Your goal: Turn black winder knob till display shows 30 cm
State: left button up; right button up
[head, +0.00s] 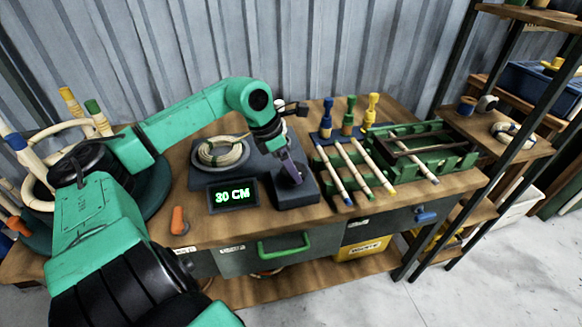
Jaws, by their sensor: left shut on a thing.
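The display (232,195) at the front of the winder reads 30 CM in green. A coil of pale rattan (220,151) lies on the winder's dark base (203,178), behind the display. My left gripper (291,175) points down at the dark block (300,192) to the right of the display. It is shut on the black winder knob, which is mostly hidden by the gripper. My right gripper is not in view.
A shelf rack is at the far right.

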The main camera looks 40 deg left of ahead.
aim_at(286, 171)
pick_arm(q)
jog(key=shift+a+r, duration=0.1)
dwell(0.3)
jog(key=o, duration=1.2)
jog(key=shift+o, duration=0.2)
jog(key=shift+r+b, duration=0.2)
jog(key=shift+b, duration=0.15)
jog(key=shift+b+v, duration=0.7)
jog(key=shift+v, duration=0.55)
jog(key=v, duration=1.1)
jog(key=shift+s+a+r, duration=0.15)
jog(key=shift+a+r, duration=0.05)
jog(key=shift+r, duration=0.1)
